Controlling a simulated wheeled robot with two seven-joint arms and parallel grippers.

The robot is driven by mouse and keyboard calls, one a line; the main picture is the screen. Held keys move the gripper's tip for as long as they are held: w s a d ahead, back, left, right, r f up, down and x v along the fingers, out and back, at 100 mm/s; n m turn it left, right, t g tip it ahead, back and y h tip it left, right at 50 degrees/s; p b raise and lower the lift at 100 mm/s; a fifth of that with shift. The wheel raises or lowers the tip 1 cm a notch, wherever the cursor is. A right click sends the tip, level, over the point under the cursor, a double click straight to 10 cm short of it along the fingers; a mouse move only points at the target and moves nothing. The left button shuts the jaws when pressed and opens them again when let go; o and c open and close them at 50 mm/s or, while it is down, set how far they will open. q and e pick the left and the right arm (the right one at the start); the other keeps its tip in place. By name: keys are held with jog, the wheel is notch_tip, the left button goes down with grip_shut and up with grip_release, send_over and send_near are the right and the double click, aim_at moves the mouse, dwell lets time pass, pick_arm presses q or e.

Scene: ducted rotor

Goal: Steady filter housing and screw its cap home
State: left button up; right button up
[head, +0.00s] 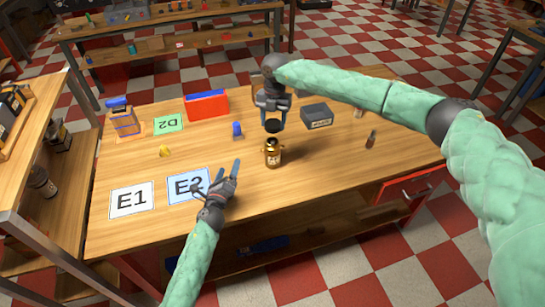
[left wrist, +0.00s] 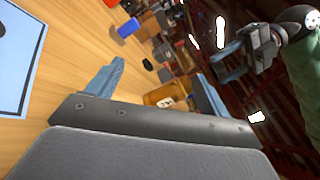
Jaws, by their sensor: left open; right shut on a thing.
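The filter housing (head: 273,158), an amber-brown jar with a label, stands upright on the table in the head view. It also shows in the left wrist view (left wrist: 160,97), partly hidden behind my gripper body. The dark round cap (head: 272,126) is above the housing, apart from it. My right gripper (head: 271,118) is shut on the cap, pointing down. My left gripper (head: 229,168) is open and empty, left of and nearer than the housing. In the left wrist view its fingers (left wrist: 158,72) are spread, with the housing beyond them.
A dark box (head: 316,116) is right of the cap and a blue part (head: 237,130) left of it. A red bin (head: 206,105) and a blue-topped crate (head: 123,119) stand farther back. Mats E1 (head: 132,198), E2 (head: 188,187) and D2 (head: 168,123) lie left. The front right tabletop is clear.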

aim_at(275, 151)
pick_arm(q)
jog(key=w+d+f+m+g+h, duration=0.1)
jog(key=d+m+h, duration=0.1)
jog(key=m, duration=0.2)
jog(key=w+d+f+m+g+h, duration=0.1)
jog(key=d+m+h, duration=0.2)
jog(key=m, duration=0.2)
jog(key=w+d+f+m+g+h, duration=0.1)
jog(key=w+d+m+g+h, duration=0.1)
jog(key=m, duration=0.3)
jog(key=shift+w+d+f+h, duration=0.1)
jog(key=shift+d+f+h, duration=0.25)
jog(key=shift+d, duration=0.25)
pick_arm(e)
jog(key=shift+w+a+r, duration=0.1)
jog(key=shift+a, duration=0.05)
pick_arm(q)
jog(key=shift+d+f+m+g+h, duration=0.25)
jog(key=shift+d+f+m+g, duration=0.15)
jog(key=shift+m, duration=0.3)
jog(key=x, duration=1.2)
jog(key=shift+a, duration=0.1)
jog(key=c, duration=1.5)
pick_arm(e)
jog(key=shift+f, duration=2.45)
jog(key=shift+f, duration=0.1)
